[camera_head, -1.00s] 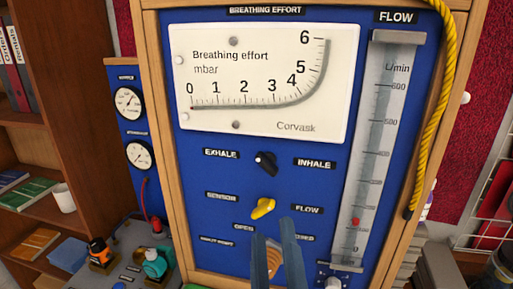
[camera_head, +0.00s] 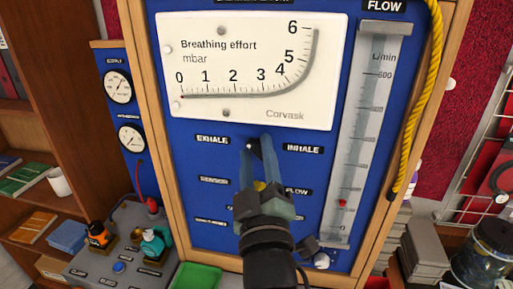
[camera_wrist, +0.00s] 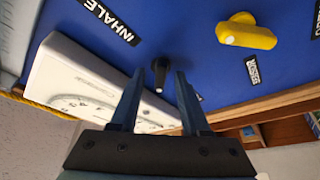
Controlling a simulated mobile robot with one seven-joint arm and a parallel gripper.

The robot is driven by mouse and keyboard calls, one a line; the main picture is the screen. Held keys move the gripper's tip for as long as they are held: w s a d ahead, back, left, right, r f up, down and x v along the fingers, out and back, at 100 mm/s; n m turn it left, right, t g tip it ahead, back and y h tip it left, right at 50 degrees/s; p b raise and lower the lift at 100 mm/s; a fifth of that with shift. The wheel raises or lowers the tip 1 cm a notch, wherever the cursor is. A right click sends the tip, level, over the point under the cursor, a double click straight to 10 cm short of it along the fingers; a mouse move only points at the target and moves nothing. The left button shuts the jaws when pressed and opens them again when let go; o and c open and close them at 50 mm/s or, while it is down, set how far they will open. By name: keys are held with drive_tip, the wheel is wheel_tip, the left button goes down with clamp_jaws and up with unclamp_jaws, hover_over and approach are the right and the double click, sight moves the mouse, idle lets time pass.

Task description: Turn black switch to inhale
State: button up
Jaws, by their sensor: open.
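The black switch (camera_head: 253,148) is on the blue panel between the EXHALE label (camera_head: 212,140) and the INHALE label (camera_head: 303,149). Its white mark is on the EXHALE side. In the wrist view the black switch (camera_wrist: 160,70) shows between my fingers, with the INHALE label (camera_wrist: 108,22) at upper left. My gripper (camera_head: 257,145) is open, its fingertips either side of the switch. It also shows in the wrist view (camera_wrist: 158,76). I cannot tell if the fingers touch the switch.
A yellow switch (camera_wrist: 245,33) is below the black one and mostly hidden by my gripper in the head view. The breathing effort gauge (camera_head: 250,70) is above, and the flow tube (camera_head: 357,130) is to the right. A green tray (camera_head: 196,277) is below.

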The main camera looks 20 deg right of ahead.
clamp_jaws()
idle(0.3)
